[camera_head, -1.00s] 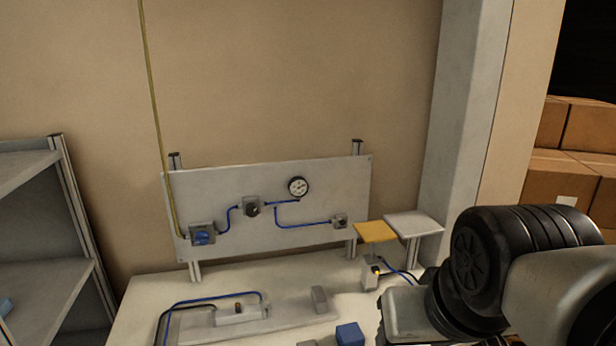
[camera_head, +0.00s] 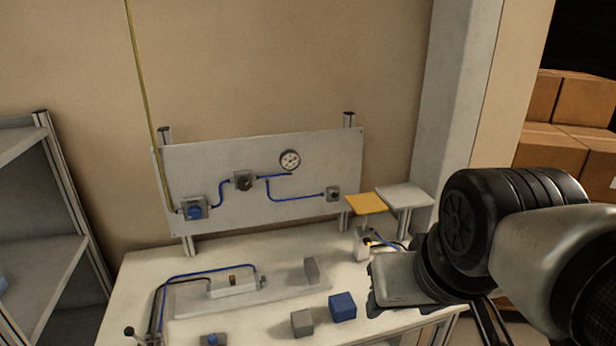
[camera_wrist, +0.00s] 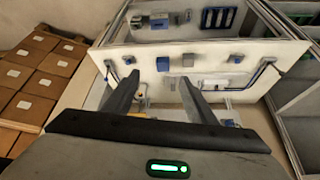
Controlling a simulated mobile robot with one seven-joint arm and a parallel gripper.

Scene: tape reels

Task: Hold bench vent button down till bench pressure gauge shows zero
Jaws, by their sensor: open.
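The round white pressure gauge (camera_head: 290,161) is mounted high on the grey upright panel (camera_head: 300,140) at the back of the bench; its needle is too small to read. The panel also carries a blue knob (camera_head: 194,210), a dark knob (camera_head: 242,181) and a small grey box with a dark centre (camera_head: 333,193). A blue button-like part (camera_head: 212,340) shows at the lower picture edge. No label tells which part is the vent button. My gripper (camera_wrist: 160,80) is open in the wrist view, with nothing visible between its fingers. Its fingertips are not clear in the head view.
A grey block (camera_head: 302,323) and a blue block (camera_head: 343,307) lie on the bench top. A yellow plate (camera_head: 366,203) stands raised beside a grey plate (camera_head: 404,196) at right. A shelf (camera_head: 45,265) is at left, and cartons (camera_head: 570,120) are stacked at far right.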

